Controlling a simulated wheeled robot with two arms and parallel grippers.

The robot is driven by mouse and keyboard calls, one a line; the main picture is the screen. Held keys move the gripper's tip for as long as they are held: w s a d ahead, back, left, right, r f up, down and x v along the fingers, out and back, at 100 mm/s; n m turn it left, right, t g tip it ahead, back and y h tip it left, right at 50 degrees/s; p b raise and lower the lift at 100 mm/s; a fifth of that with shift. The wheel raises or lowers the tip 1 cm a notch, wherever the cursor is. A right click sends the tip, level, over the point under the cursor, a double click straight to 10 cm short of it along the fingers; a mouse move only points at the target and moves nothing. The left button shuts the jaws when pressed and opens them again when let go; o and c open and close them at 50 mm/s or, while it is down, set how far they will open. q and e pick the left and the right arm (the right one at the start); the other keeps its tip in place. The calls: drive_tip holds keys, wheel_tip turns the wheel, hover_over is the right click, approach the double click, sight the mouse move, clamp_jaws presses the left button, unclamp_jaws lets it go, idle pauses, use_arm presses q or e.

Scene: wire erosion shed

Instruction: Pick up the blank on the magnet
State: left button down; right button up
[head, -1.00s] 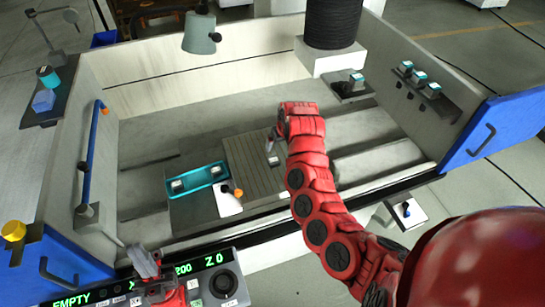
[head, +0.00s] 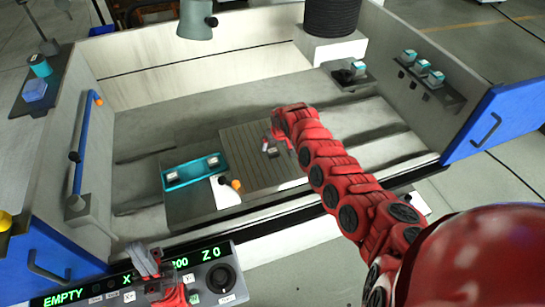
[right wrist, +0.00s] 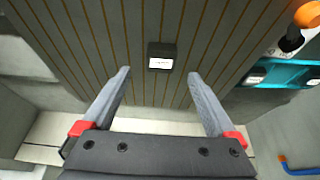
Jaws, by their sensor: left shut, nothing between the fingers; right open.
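The blank is a small dark block with a pale label on top. It lies on the brown-striped magnet plate (head: 245,168) in the head view (head: 273,152), and in the right wrist view the blank (right wrist: 161,55) sits on the plate (right wrist: 100,35). My right gripper (head: 278,147) is open above the plate. In the right wrist view its two fingers (right wrist: 160,74) are apart, with the blank just beyond the tips, about midway between them and not gripped. My left gripper (head: 146,262) is shut and empty over the control panel at the lower left.
A teal tray (head: 196,185) with small blocks is left of the magnet, beside an orange-knobbed part (head: 236,185). A grey head (head: 197,20) and a black column (head: 332,17) stand at the back. Tank walls surround the work area. The control panel (head: 205,270) is in front.

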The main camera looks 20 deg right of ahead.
sight(273, 150)
drive_tip(key=shift+b+x, duration=2.65)
drive_tip(key=shift+b, duration=1.5)
drive_tip(key=shift+s+b, duration=0.1)
drive_tip(key=shift+b, duration=0.25)
drive_tip(key=shift+r, duration=0.1)
clamp_jaws()
